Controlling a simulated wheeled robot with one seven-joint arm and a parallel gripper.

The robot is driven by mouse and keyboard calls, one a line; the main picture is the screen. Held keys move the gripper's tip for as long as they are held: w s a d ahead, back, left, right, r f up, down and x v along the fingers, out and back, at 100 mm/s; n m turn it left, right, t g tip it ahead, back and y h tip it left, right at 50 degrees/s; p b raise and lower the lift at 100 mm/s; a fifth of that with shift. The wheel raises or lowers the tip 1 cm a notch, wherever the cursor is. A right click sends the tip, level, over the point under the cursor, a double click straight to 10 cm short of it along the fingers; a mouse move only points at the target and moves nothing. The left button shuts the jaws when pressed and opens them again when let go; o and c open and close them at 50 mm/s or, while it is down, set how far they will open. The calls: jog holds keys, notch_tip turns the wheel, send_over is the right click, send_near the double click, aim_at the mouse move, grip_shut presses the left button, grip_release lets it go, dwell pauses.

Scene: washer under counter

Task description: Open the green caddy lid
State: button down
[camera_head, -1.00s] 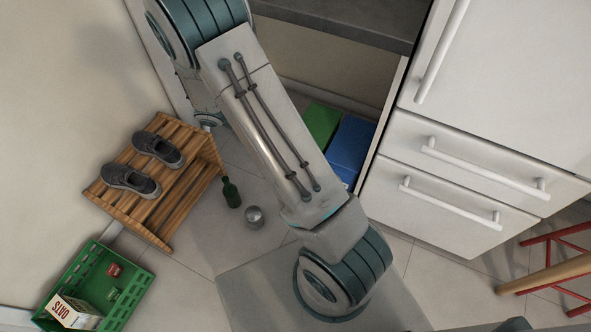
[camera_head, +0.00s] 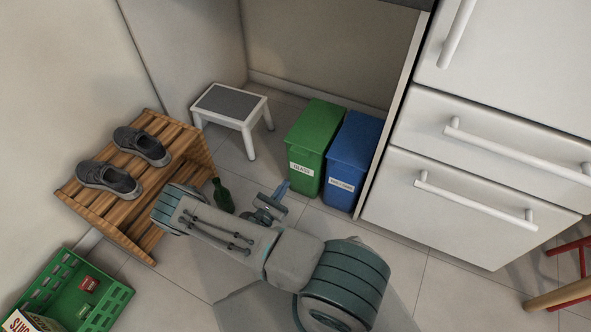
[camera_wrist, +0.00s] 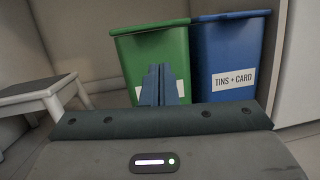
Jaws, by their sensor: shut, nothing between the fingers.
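The green caddy (camera_head: 311,146) stands on the floor under the counter, with a white label reading GLASS on its front. Its lid (camera_head: 315,120) is closed. In the wrist view the green caddy (camera_wrist: 150,55) is straight ahead, and my fingers cover part of its label. My gripper (camera_head: 283,187) is shut and empty, low in front of the caddy's front face. In the wrist view its fingertips (camera_wrist: 161,68) overlap the caddy's front, below the lid edge. I cannot tell whether they touch it.
A blue caddy (camera_head: 352,157) labelled TINS + CARD (camera_wrist: 233,82) stands close on the right, beside white drawers (camera_head: 470,200). A white step stool (camera_head: 233,107) is on the left. A green bottle (camera_head: 222,196), a wooden shoe rack (camera_head: 190,160) and a green crate (camera_head: 110,300) are further left.

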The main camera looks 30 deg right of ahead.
jog(key=w+d+b, duration=0.1)
jog(key=d, duration=0.1)
jog(key=w+d+f+n+t+b, duration=0.1)
jog(key=w+d, duration=0.1)
jog(key=w+d+n+y+b, duration=0.1)
jog(key=w+d, duration=0.1)
jog(key=d, duration=0.1)
jog(key=shift+w+d+f+t, duration=0.1)
jog(key=shift+w+f+t, duration=0.1)
jog(key=shift+t, duration=0.2)
jog(key=shift+w+d+r+b, duration=0.15)
jog(key=shift+r+b, duration=0.5)
jog(key=shift+r, duration=1.6)
